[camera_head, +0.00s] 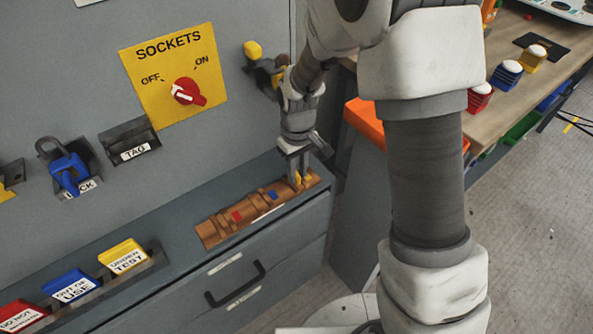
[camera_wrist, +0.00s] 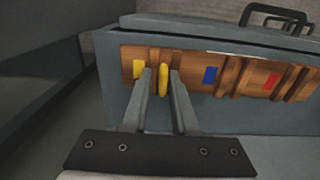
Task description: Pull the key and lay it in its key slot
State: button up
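The yellow key (camera_wrist: 163,82) stands edge-on at the wooden key rack (camera_wrist: 193,62), beside the rack's yellow marker (camera_wrist: 139,69). My gripper (camera_wrist: 161,74) has one finger on each side of the key. A gap shows on the key's left, so the fingers look open around it; contact on the right is unclear. In the head view my gripper (camera_head: 297,178) points down at the right end of the rack (camera_head: 213,231), with yellow showing at its fingertips. The key's lower part is hidden.
The rack lies on a grey ledge above a drawer with a dark handle (camera_head: 236,287). The panel behind holds a red SOCKETS switch (camera_head: 187,92), a blue lock (camera_head: 70,172) and a yellow-ended lever (camera_head: 253,50). Signs (camera_head: 123,255) stand at left; a wooden bench (camera_head: 495,105) is right.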

jog(key=shift+s+a+f, duration=0.3)
jog(key=shift+s+a, duration=0.05)
jog(key=shift+s, duration=0.1)
notch_tip(320, 180, up, 18)
jog(key=p, duration=0.4)
jog(key=shift+w+d+p, duration=0.3)
jog(key=shift+p, duration=0.1)
jog(key=s+d+r+m+t, duration=0.3)
jog(key=s+d+r, duration=0.3)
jog(key=s, duration=0.3)
jog(key=s+d+r+m+t, duration=0.2)
jog(key=s+d+r+m, duration=0.3)
jog(key=s, duration=0.5)
notch_tip(320, 180, up, 13)
jog(key=d+n+p, duration=0.1)
jog(key=p, duration=1.1)
jog(key=shift+w, duration=0.15)
